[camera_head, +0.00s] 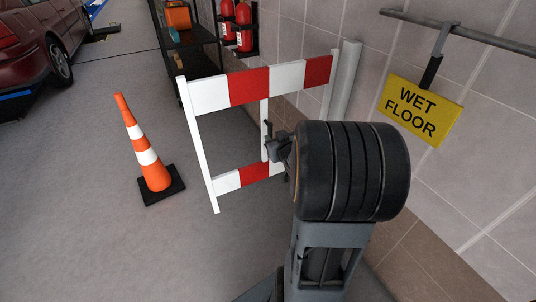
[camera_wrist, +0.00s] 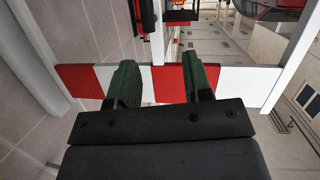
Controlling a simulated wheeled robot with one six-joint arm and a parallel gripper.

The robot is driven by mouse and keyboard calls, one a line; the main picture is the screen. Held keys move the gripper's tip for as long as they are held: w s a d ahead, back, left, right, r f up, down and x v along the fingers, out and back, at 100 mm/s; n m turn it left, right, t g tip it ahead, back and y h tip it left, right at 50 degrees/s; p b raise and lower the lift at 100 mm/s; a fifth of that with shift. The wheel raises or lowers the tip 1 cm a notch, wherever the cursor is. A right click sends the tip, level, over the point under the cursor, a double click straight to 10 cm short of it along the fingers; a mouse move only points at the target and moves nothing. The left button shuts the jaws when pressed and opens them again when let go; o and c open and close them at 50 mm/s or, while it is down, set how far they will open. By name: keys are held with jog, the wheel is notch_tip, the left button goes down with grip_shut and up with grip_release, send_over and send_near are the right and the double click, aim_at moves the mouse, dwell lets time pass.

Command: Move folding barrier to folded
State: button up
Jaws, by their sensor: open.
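The folding barrier (camera_head: 248,85) is a red-and-white striped frame with white posts. It stands swung out from the wall across the floor, its right end beside a grey pipe and its left post (camera_head: 200,145) free. My gripper (camera_head: 275,142) is close to the barrier's middle post (camera_head: 264,115), between the upper and lower boards. In the wrist view, my gripper (camera_wrist: 163,76) has its two green fingers apart, in front of a striped board (camera_wrist: 235,84). The middle post (camera_wrist: 157,32) shows between them. I cannot tell whether the fingers touch the barrier. My dark arm hides the lower right of the barrier.
An orange-and-white cone (camera_head: 147,150) stands on the floor left of the barrier. A shelf (camera_head: 190,38) and red fire extinguishers (camera_head: 244,25) are behind it. A yellow wet floor sign (camera_head: 422,108) hangs on the right wall. A red car (camera_head: 35,40) is at the far left.

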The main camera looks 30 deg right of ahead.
aim_at(271, 135)
jog(key=s+d+f+t+y+b, duration=0.1)
jog(key=s+d+f+t+b, duration=0.15)
jog(key=f+b, duration=0.4)
jog(key=w+d+b, duration=0.1)
jog(key=w+d, duration=0.1)
jog(key=w, duration=1.2)
jog(key=shift+w+d+f+t+b, duration=0.15)
jog(key=shift+f+t+b, duration=0.15)
jog(key=shift+f+t, duration=0.15)
jog(key=shift+c, duration=0.3)
grip_shut()
